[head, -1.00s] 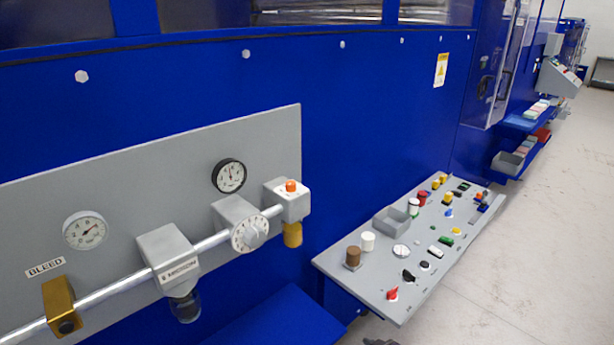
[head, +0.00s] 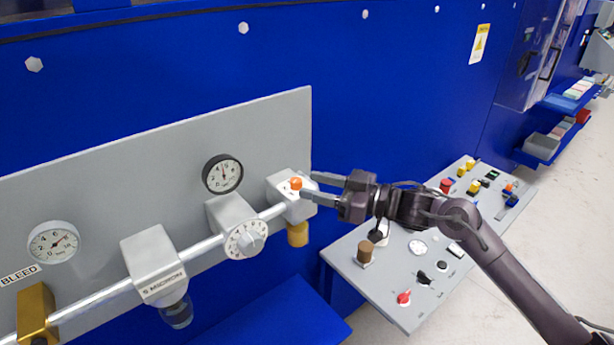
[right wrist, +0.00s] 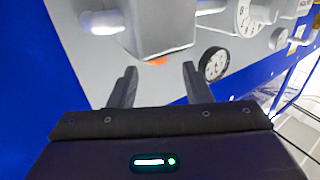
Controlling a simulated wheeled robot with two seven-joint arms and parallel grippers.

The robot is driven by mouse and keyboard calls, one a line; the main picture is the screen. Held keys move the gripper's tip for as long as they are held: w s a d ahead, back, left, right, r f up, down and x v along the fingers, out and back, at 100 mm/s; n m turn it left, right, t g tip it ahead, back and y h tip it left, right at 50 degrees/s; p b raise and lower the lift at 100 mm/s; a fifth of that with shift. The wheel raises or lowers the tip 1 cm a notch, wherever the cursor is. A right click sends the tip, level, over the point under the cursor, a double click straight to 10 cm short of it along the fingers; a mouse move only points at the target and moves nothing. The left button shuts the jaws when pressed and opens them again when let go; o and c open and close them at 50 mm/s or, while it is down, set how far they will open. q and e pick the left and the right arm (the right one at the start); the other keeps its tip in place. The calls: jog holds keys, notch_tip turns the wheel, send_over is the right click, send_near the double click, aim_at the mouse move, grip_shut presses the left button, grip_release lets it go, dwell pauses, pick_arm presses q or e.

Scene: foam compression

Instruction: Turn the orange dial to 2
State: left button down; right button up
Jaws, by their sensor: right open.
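The orange dial (head: 296,183) is a small knob on the white top of a grey valve block (head: 284,199), at the right end of the silver pipe. My right gripper (head: 307,186) comes in from the right, its two fingers apart and empty, with the tips at or just beside the dial. In the right wrist view, the orange dial (right wrist: 157,61) shows as a sliver under the block, between the spread fingertips of my right gripper (right wrist: 160,71). Whether the fingers touch it I cannot tell. The dial's markings are too small to read. My left gripper is not in view.
A black-rimmed gauge (head: 222,174) and a white numbered dial (head: 246,239) sit left of the block. A brass cup (head: 298,234) hangs below it. A grey control console (head: 385,291) with several knobs lies at lower right, partly hidden by my right arm.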

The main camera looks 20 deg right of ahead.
aim_at(296, 184)
jog(key=shift+w+a, duration=0.65)
jog(key=shift+w, duration=0.3)
jog(key=shift+w+a+p, duration=0.1)
jog(key=shift+a+p, duration=0.1)
jog(key=shift+p, duration=0.1)
jog(key=shift+a, duration=0.1)
jog(key=shift+f, duration=0.1)
jog(key=c, duration=0.4)
grip_shut()
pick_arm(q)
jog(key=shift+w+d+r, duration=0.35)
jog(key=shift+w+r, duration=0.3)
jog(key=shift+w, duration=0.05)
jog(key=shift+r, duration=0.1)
